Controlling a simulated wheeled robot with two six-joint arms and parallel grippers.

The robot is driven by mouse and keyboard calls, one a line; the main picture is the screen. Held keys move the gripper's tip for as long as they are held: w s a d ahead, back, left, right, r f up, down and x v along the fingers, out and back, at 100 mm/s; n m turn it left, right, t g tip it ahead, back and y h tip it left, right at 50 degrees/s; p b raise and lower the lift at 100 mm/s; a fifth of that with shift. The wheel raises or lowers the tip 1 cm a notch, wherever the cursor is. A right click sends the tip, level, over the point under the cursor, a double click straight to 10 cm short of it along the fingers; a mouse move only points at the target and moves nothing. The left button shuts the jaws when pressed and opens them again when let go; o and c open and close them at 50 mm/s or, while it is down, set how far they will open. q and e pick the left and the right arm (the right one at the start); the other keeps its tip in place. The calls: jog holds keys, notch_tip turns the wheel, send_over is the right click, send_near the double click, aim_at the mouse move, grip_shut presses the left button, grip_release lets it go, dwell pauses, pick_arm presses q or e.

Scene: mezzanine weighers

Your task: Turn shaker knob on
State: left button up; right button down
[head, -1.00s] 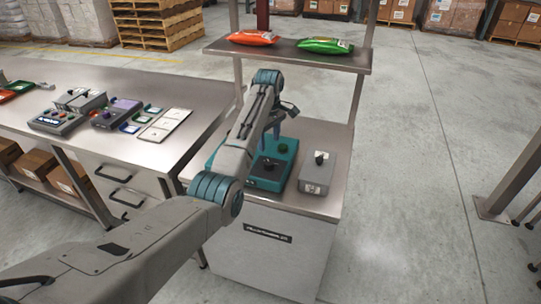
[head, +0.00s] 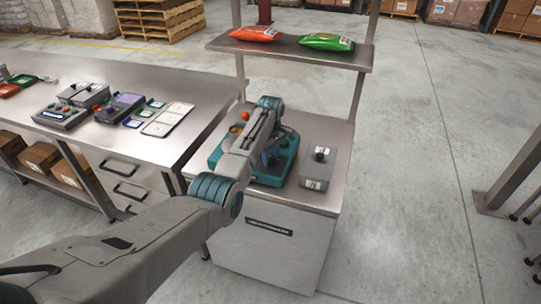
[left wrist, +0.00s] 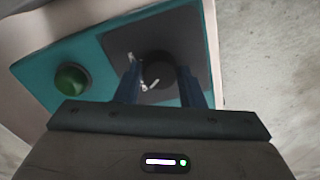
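A teal control box (head: 288,167) stands on the steel cart. It has a green button (head: 284,141), which also shows in the left wrist view (left wrist: 71,79). A round black knob (left wrist: 158,70) sits on the box's dark plate in the left wrist view, with a white mark beside it. My left gripper (left wrist: 160,85) points down over this plate, its two blue fingers apart on either side of the knob. I cannot tell whether they touch it. In the head view my left gripper (head: 270,156) hides the knob. My right gripper is not in view.
A grey box (head: 317,178) with its own black knob stands close to the right of the teal box. A shelf (head: 290,50) with an orange bag (head: 255,34) and a green bag (head: 326,42) is above. A steel bench (head: 90,75) with devices is at left.

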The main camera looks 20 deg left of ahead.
pick_arm(q)
jog(key=c, duration=0.5)
jog(key=shift+o, duration=0.2)
